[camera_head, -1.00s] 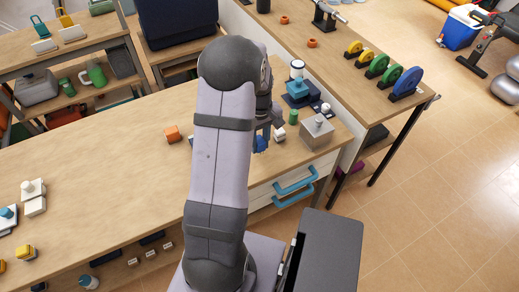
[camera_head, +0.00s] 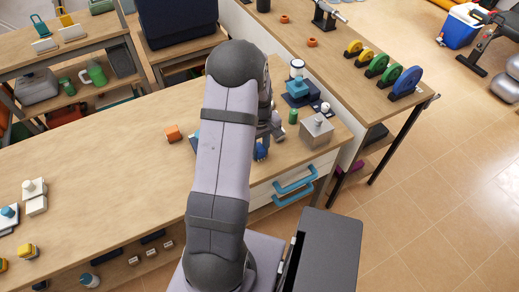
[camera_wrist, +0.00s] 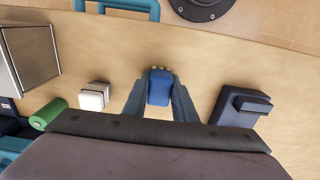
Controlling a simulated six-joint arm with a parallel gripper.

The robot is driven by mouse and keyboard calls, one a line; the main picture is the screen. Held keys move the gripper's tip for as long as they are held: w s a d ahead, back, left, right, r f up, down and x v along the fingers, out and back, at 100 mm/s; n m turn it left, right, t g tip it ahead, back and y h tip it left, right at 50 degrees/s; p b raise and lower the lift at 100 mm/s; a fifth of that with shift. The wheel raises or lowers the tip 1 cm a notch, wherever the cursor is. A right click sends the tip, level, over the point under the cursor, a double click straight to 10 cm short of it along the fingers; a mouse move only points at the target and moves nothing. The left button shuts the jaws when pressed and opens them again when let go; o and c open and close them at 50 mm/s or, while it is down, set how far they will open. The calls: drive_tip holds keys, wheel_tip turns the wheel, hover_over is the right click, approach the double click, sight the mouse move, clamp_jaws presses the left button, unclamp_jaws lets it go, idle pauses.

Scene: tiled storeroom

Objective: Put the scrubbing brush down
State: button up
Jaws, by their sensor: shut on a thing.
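The scrubbing brush appears to be the blue piece (camera_wrist: 159,88) with a pale, bumpy end, between my gripper's fingers in the wrist view. My gripper (camera_wrist: 160,103) is shut on it. In the head view the blue brush (camera_head: 261,153) shows below my gripper (camera_head: 264,141), over the right part of the wooden worktop (camera_head: 110,170), near its front edge. My arm hides part of the gripper there. I cannot tell whether the brush touches the worktop.
A grey box (camera_head: 317,132) and a green cylinder (camera_head: 293,116) stand to the right. In the wrist view, a white block (camera_wrist: 95,96) is left of the brush and a dark blue block (camera_wrist: 240,107) right of it. Teal drawer handles (camera_head: 294,187) jut out at the front.

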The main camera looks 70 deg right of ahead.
sight(259, 148)
drive_tip(key=o, duration=0.9)
wheel_tip(259, 148, up, 12)
drive_tip(key=shift+r+b, duration=0.15)
drive_tip(key=shift+b, duration=0.75)
